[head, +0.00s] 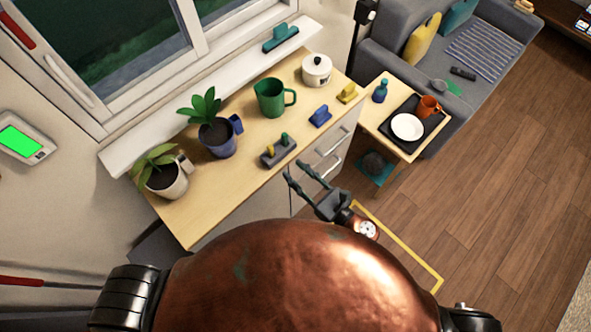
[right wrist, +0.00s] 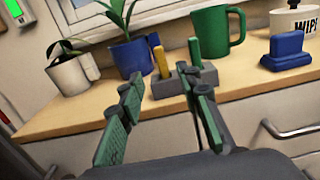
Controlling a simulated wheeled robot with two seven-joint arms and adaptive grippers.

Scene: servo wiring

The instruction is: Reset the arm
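My right gripper (head: 294,172) is in front of the wooden counter's front edge, near the drawers, with its two green-padded fingers apart and nothing between them. In the right wrist view, the same gripper (right wrist: 163,68) points at the counter, its fingers spread. Beyond the fingers, a grey block (head: 277,151) stands on the counter with a yellow peg and a green peg in it. In the right wrist view, the right finger partly covers the grey block (right wrist: 166,86). My left gripper is not in view.
A side table with a black tray (head: 432,133) stands to the right. Wooden floor (head: 480,190) is clear beyond a yellow line.

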